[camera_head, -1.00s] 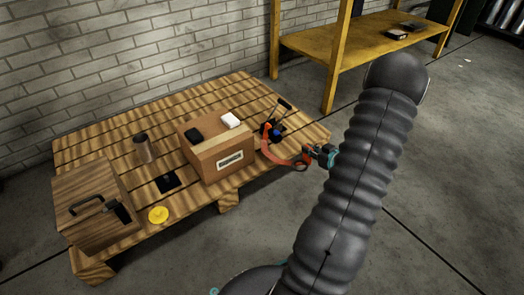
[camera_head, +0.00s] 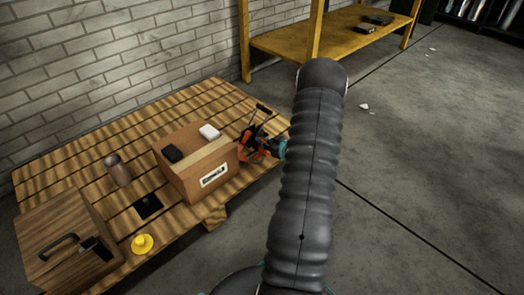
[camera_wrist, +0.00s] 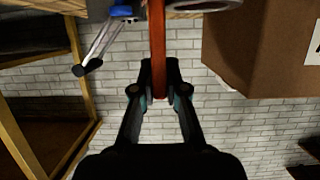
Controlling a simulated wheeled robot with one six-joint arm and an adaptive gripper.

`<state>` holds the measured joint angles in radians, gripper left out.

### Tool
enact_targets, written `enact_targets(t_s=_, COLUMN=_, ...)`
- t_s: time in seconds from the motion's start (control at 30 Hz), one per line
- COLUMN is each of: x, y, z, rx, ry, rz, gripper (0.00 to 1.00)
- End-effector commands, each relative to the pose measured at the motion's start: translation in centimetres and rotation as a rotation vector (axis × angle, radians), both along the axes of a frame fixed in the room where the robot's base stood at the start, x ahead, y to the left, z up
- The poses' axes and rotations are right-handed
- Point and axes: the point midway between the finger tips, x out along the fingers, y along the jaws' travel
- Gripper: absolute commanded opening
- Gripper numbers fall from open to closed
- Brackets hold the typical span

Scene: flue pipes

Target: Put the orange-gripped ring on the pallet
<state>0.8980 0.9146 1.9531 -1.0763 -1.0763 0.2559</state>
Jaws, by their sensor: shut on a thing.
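The orange-gripped ring shows in the head view as an orange-red piece (camera_head: 250,155) beside the right end of the cardboard box. In the wrist view its orange-red bar (camera_wrist: 157,45) runs upright between my fingers. My gripper (camera_wrist: 160,92) is shut on this bar; in the head view my gripper (camera_head: 266,147) is small and partly hidden by my arm. A grey curved edge at the top of the wrist view may be the ring's loop. The wooden pallet (camera_head: 70,152) lies by the brick wall, with the held ring at its right end. I cannot tell whether the ring touches it.
A cardboard box (camera_head: 205,178) stands on the pallet with a black and a white item on top. A black-handled tool (camera_head: 262,108) is right behind my gripper. A wooden case (camera_head: 62,245), brown cup (camera_head: 118,170) and yellow item (camera_head: 142,243) occupy the left; the back-left planks are bare.

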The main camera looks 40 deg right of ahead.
Motion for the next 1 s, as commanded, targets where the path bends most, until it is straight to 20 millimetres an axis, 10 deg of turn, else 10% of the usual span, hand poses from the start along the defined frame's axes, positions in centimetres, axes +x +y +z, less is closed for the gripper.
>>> enact_targets(t_s=0.97, x=1.7, y=-0.3, z=-5.4, rx=-0.001, ry=0.000, rz=-0.005, gripper=0.00)
enact_targets(t_s=1.0, x=1.7, y=-0.3, z=-5.4, rx=-0.001, ry=0.000, rz=-0.005, gripper=0.17)
